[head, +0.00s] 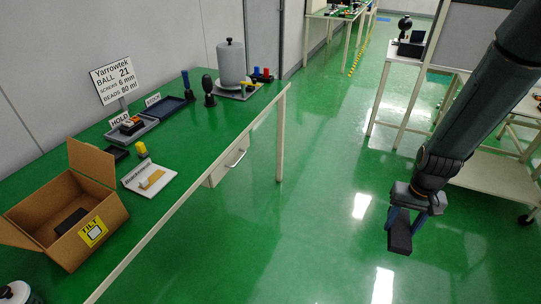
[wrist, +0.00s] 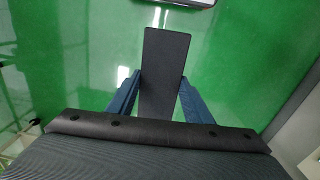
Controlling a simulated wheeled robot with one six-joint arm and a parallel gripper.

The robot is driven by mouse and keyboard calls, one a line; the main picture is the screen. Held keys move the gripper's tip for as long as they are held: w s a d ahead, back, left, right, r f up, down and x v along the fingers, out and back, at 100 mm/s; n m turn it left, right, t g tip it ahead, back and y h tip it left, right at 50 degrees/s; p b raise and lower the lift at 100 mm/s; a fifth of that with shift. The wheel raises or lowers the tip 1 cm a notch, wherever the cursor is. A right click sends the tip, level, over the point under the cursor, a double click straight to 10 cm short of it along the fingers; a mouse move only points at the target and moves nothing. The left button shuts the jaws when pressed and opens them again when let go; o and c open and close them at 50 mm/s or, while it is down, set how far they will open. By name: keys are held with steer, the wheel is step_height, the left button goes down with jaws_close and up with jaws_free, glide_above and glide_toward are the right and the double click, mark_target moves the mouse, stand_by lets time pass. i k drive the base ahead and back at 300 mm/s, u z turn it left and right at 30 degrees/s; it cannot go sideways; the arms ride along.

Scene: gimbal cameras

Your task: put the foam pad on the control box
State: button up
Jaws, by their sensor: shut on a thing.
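My gripper (head: 405,217) hangs over the open green floor on the right of the head view, its blue fingers shut on a dark grey flat slab, the foam pad (head: 400,241). In the wrist view the pad (wrist: 166,70) sticks out lengthwise from between the two blue fingers, with floor behind it. A dark box-like object (head: 410,49) stands on the white cart at the upper right, well apart from the gripper. It may be the control box, but I cannot tell for sure.
A green-topped bench (head: 190,140) runs along the left wall. It bears an open cardboard box (head: 35,213) with a dark piece inside, trays, a sign (head: 114,78) and a grey cylinder (head: 231,65). The floor (head: 320,190) between bench and cart is clear.

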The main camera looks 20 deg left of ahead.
mark_target(73, 221)
steer(key=z, duration=0.2)
steer(key=i, duration=0.85)
steer(key=u, duration=2.3)
